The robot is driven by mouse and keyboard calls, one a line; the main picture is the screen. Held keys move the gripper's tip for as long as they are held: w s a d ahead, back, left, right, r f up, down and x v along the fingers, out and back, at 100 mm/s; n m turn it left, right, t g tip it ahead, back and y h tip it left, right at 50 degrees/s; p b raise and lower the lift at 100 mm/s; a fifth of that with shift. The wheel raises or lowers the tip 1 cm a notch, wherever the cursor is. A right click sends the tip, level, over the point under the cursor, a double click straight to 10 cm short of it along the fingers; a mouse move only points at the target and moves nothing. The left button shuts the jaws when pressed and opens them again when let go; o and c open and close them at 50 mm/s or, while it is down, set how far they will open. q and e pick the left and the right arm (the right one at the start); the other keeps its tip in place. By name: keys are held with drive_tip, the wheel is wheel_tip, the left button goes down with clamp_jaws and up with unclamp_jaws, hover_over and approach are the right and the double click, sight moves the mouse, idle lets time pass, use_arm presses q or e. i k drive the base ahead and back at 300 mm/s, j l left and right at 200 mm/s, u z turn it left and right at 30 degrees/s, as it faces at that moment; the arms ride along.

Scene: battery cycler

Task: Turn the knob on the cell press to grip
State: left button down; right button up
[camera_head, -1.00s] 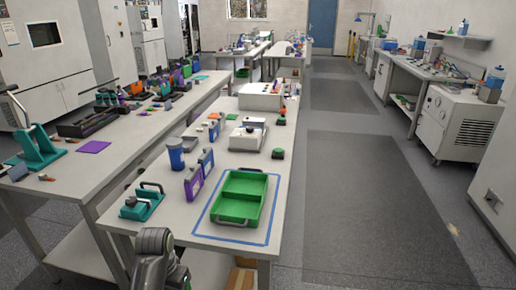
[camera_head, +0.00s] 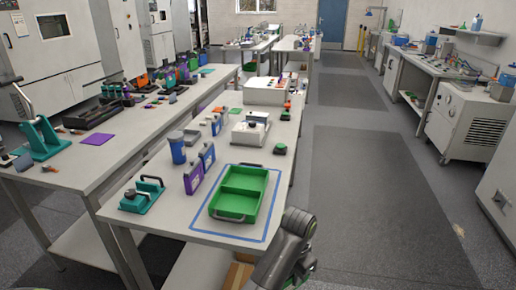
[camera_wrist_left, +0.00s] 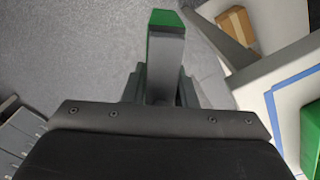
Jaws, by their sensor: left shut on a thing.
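A teal device with a dark knob and a bail handle (camera_head: 142,195) sits at the near left corner of the middle bench. A teal press with a long lever (camera_head: 40,138) stands on the left bench. I cannot tell which is the cell press, nor read a knob setting. My left gripper (camera_wrist_left: 165,60) is shut on a grey piece with a green end (camera_wrist_left: 166,18); what this piece is I cannot tell. In the head view the left arm's end is low, beyond the middle bench's right front corner, away from both devices. My right gripper is not in view.
A green tray (camera_head: 240,205) lies inside a blue outline on the middle bench. Blue and purple bottles (camera_head: 192,178) and a blue cup (camera_head: 177,148) stand beside it. A white device (camera_head: 250,131) is behind. The aisle floor (camera_head: 360,200) on the right is clear.

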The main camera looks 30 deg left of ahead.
sight(253, 124)
drive_tip(key=i+z, duration=0.3)
drive_tip(key=i, duration=2.25)
drive_tip(key=i+l+u, duration=0.1)
drive_tip(key=i+u, duration=0.2)
drive_tip(key=i+l+u, duration=0.3)
drive_tip(key=i, duration=0.2)
